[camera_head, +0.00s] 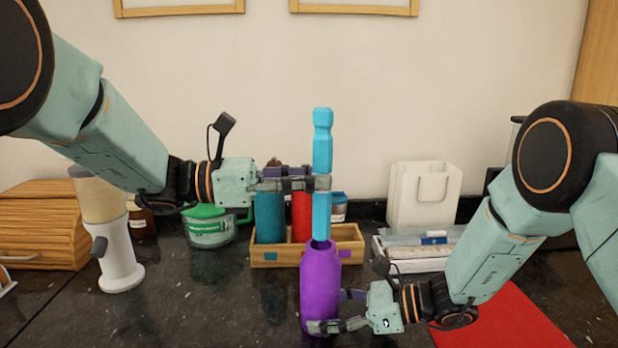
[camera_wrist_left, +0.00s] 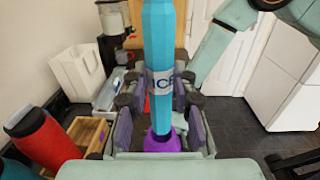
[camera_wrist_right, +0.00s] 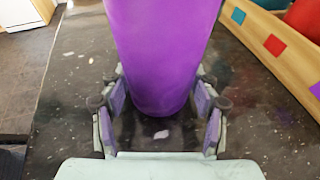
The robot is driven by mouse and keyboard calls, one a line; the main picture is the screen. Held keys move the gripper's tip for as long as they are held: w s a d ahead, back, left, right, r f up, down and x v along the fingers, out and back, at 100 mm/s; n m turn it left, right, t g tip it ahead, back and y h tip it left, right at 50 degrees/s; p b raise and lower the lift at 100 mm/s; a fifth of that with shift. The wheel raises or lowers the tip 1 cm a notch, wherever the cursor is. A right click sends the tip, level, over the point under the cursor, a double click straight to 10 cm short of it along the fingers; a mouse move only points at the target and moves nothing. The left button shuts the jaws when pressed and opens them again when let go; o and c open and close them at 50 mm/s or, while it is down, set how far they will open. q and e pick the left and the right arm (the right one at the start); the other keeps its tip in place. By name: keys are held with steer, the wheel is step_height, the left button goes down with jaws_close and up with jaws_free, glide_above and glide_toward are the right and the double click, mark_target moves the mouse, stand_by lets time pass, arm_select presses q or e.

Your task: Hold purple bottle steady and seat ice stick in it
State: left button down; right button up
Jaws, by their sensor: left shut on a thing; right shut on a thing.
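The ice stick (camera_head: 322,150) is a long light-blue faceted rod with a label band, held upright. My left gripper (camera_head: 322,184) is shut around its middle; the label shows between the fingers in the left wrist view (camera_wrist_left: 160,82). The purple bottle (camera_head: 320,285) stands upright below it. My right gripper (camera_head: 328,312) is shut on the bottle's lower body, which also fills the right wrist view (camera_wrist_right: 160,50). The stick's lower end is at the bottle's mouth, in line with it. I cannot tell how far it is inside, or whether the bottle's base touches the counter.
Behind stands a wooden crate (camera_head: 265,258) with a teal bottle (camera_head: 270,218) and a red bottle (camera_head: 301,215). A green-lidded tub (camera_head: 211,230) is left of it. A white bag (camera_head: 424,194) and white tray (camera_head: 412,265) are right. A red mat (camera_head: 515,318) lies front right.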

mark_target(308, 245)
arm_select(q)
steer(key=shift+f, duration=5.35)
steer(key=c, duration=1)
jaws_free()
steer(key=shift+f, duration=0.1)
steer(key=shift+a, duration=0.1)
steer(key=a, duration=1.2)
steer(key=shift+s, duration=0.2)
arm_select(e)
steer(key=shift+f, duration=0.1)
arm_select(q)
steer(key=shift+r, duration=0.2)
arm_select(e)
steer(key=shift+s, duration=0.1)
steer(key=o, duration=0.9)
arm_select(q)
steer(key=shift+d, duration=0.1)
